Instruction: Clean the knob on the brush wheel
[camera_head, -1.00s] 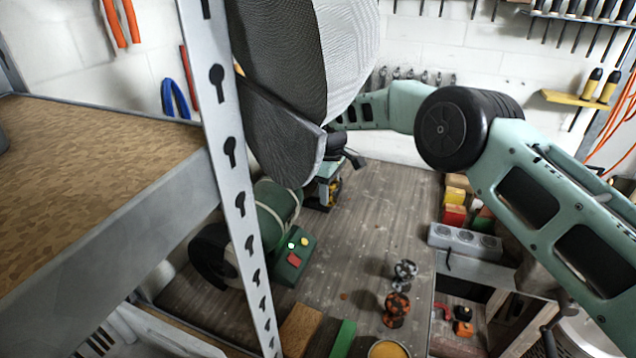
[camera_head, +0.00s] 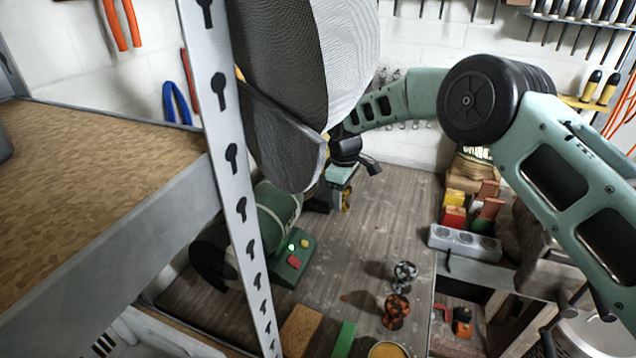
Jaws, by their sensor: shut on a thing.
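The green grinder (camera_head: 278,205) stands on the bench behind the shelf post, with a control box (camera_head: 293,256) showing a lit green button and a red one. A dark wheel (camera_head: 208,258) is at its left, partly hidden. My gripper (camera_head: 335,198) is to the right of the grinder, above the bench. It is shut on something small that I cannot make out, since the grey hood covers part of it. A rusty orange knob (camera_head: 396,310) and a shiny metal knob (camera_head: 404,272) stand on the bench at the front.
A grey mesh hood (camera_head: 300,85) hangs in front of the grinder. The shelf post (camera_head: 237,180) and a wooden shelf (camera_head: 90,190) block the left. Coloured blocks (camera_head: 454,217) and a grey socket strip (camera_head: 464,242) sit at right. The bench middle (camera_head: 375,225) is clear.

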